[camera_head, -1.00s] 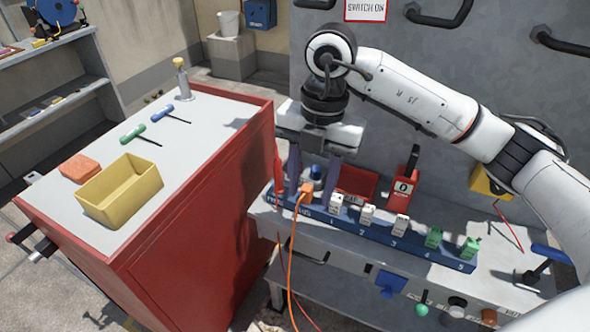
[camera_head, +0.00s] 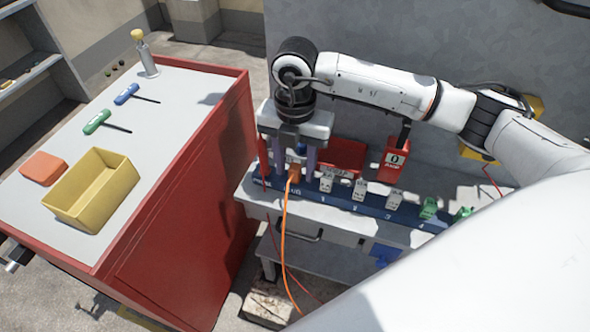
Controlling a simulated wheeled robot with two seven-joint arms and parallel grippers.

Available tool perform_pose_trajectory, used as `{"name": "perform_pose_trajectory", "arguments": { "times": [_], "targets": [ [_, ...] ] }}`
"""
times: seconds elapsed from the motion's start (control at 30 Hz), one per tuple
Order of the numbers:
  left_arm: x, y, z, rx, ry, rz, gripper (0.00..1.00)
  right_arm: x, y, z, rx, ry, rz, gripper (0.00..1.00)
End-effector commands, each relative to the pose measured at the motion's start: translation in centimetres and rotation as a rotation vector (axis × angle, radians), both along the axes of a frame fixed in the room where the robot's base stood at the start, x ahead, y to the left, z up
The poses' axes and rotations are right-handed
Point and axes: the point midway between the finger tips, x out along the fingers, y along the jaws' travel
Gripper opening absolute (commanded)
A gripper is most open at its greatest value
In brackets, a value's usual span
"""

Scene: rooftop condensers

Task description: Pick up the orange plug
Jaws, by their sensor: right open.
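The orange plug (camera_head: 295,174) sits at the left end of the blue strip (camera_head: 345,205), with its orange cord (camera_head: 285,235) hanging down over the bench front. My right gripper (camera_head: 293,168) points down over it, open, with one purple-grey finger to the left of the plug and one to the right. I cannot tell whether either finger touches the plug. My left gripper is not in view.
Several white and green blocks, one white block here (camera_head: 360,188), line the strip right of the plug. A red box (camera_head: 346,158) and a red switch tag (camera_head: 395,160) stand behind. A red cabinet with a yellow bin (camera_head: 92,190) stands left.

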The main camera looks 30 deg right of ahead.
Motion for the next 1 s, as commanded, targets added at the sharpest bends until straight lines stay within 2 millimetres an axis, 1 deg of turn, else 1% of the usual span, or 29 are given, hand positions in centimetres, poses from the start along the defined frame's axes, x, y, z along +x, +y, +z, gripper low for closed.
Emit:
{"name": "perform_pose_trajectory", "arguments": {
  "times": [0.1,0.27,0.37,0.5,0.53,0.77,0.83,0.93,1.0],
  "targets": [
    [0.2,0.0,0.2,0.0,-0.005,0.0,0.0,0.0,0.0,-0.5,0.001,0.001,0.001,0.41],
    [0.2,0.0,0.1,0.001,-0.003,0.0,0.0,0.0,0.0,-0.4,0.001,0.001,0.001,0.41],
    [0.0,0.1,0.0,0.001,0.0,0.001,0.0,0.0,0.0,-0.4,0.001,0.0,0.001,0.25],
    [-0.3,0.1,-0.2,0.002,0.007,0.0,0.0,0.0,0.0,-0.4,0.001,0.0,0.001,0.02],
    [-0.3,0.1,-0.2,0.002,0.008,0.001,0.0,0.0,0.0,-0.4,0.001,0.0,0.001,0.0],
    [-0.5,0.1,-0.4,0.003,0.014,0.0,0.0,0.0,0.0,-0.3,0.001,-0.001,0.001,0.0],
    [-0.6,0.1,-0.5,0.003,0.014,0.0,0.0,0.1,0.1,0.0,0.002,-0.002,0.001,0.0],
    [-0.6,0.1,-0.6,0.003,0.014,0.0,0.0,0.1,0.1,1.1,0.002,-0.004,0.0,0.0],
    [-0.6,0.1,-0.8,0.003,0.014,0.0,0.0,0.1,0.0,2.4,0.001,-0.006,0.001,0.0]
  ]
}}
